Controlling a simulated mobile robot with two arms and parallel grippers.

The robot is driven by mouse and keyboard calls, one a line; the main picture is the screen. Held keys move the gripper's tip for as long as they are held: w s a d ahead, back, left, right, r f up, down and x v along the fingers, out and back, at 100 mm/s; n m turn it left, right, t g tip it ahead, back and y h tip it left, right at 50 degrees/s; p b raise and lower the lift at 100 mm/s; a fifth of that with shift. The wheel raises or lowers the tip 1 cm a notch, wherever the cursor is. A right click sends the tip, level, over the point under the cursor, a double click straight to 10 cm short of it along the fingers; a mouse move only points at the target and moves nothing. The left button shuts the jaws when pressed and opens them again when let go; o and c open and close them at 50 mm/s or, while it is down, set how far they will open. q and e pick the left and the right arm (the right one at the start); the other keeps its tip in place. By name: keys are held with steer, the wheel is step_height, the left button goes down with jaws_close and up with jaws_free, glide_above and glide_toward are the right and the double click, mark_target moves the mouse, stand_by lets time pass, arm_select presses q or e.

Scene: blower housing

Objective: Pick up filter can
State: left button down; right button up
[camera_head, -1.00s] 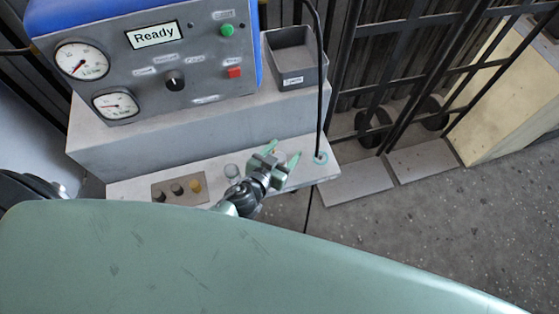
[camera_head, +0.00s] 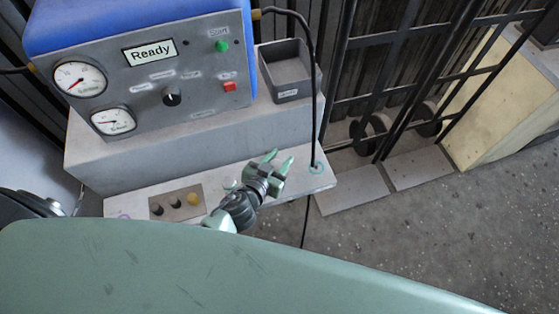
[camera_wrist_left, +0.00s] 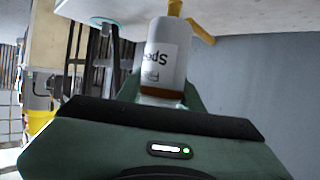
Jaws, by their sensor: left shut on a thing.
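The filter can (camera_wrist_left: 165,55) shows in the left wrist view as a white cylinder with a partly hidden printed label and a brown band at its near end. My left gripper (camera_head: 278,163) is shut on it, with green fingers around the can's near end. A yellowish piece shows at the can's far end. In the head view the gripper is over the front ledge of the grey bench (camera_head: 130,205), and I cannot make out the can there. My right gripper is not in view.
A blue and grey control unit (camera_head: 195,65) with gauges and a "Ready" display stands on the bench. An open grey bin (camera_head: 287,92) is at its right. A small plate (camera_head: 176,214) with black and yellow parts lies on the ledge. A black cable (camera_head: 315,120) hangs to a ring at the right.

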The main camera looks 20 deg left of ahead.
arm_select(q)
step_height(320, 180, up, 18)
steer(key=p, duration=0.3)
